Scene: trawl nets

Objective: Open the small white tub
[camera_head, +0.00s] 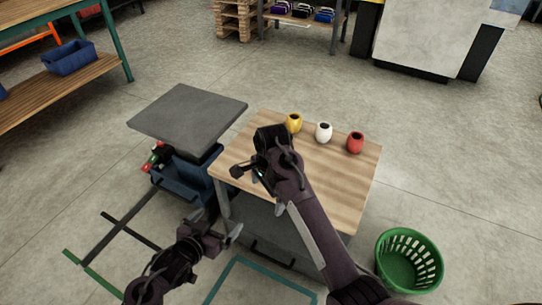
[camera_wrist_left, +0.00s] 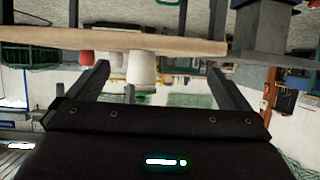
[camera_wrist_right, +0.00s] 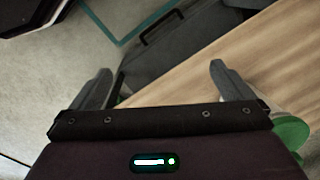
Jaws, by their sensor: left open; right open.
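A white tub (camera_wrist_left: 142,68) stands on the wooden table in the left wrist view, which is upside down. It appears between my open left fingers, beyond their tips. My right arm covers part of the table in the head view. My left gripper (camera_head: 216,222) is open and empty at the table's near left side. My right gripper (camera_head: 258,178) is open and empty over the table's left part.
Yellow (camera_head: 294,122), white (camera_head: 323,132) and red (camera_head: 355,142) jars stand along the wooden table's (camera_head: 340,190) back edge. A grey-topped stand (camera_head: 188,115) is at its left. A green basket (camera_head: 408,262) is on the floor at right.

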